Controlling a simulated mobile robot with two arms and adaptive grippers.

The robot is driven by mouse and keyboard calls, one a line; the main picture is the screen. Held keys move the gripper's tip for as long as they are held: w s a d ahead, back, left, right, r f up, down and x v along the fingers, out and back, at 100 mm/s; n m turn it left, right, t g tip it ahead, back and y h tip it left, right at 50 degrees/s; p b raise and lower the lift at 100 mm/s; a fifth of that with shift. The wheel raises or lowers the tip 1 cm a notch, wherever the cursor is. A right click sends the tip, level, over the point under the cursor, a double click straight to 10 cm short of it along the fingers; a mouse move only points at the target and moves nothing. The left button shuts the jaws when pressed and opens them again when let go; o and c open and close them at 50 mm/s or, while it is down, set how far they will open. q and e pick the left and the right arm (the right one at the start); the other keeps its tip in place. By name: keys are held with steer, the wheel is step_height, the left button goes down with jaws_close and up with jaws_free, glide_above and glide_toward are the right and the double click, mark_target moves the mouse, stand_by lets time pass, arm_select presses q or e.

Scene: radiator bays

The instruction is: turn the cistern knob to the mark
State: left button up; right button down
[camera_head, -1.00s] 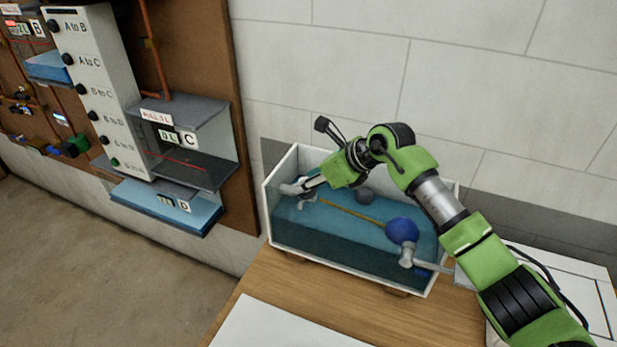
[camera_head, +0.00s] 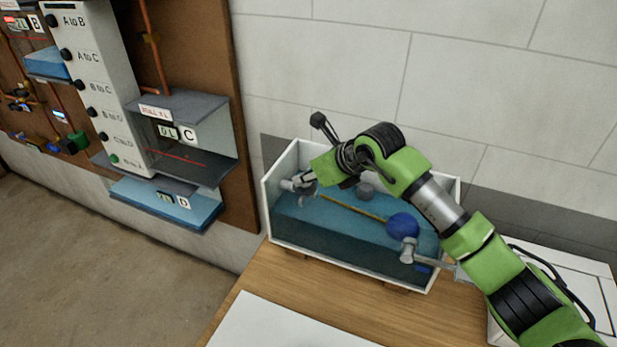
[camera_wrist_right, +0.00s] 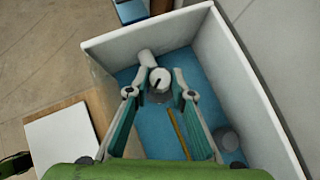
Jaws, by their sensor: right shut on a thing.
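The cistern (camera_head: 282,239) is an open white-rimmed tank of blue water on the wooden bench. In the right wrist view the cistern knob (camera_wrist_right: 160,77) is a small white round cap with a dark line on it, near the tank's end wall. My right gripper (camera_wrist_right: 161,84) reaches down into the tank with its fingertips on either side of the knob, shut on it. In the head view the right gripper (camera_head: 306,183) largely hides the knob. I cannot make out the mark. My left gripper is not in view.
Inside the tank a yellow rod (camera_head: 352,209) runs to a blue ball float (camera_head: 402,226), with a grey round piece (camera_head: 365,189) behind. A white sheet (camera_head: 280,325) lies on the bench in front. A panel with black knobs (camera_head: 85,85) hangs at the left.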

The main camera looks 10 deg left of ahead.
steer(key=m+t+h+b, duration=0.1)
steer(key=m+b, duration=0.1)
steer(key=b, duration=0.1)
steer(key=m+t+h+b, duration=0.1)
steer(key=m+b, duration=0.1)
steer(key=b, duration=0.1)
steer(key=shift+s+a+f, duration=0.15)
steer(key=shift+a, duration=0.05)
steer(key=shift+r+m+t+h+b, duration=0.2)
steer(key=shift+m+t+h+b, duration=0.1)
steer(key=shift+m+h+b, duration=0.5)
steer(key=c, duration=1.8)
jaws_free()
steer(key=shift+o, duration=0.2)
steer(key=v, duration=1.2)
steer(key=shift+d+f, duration=0.1)
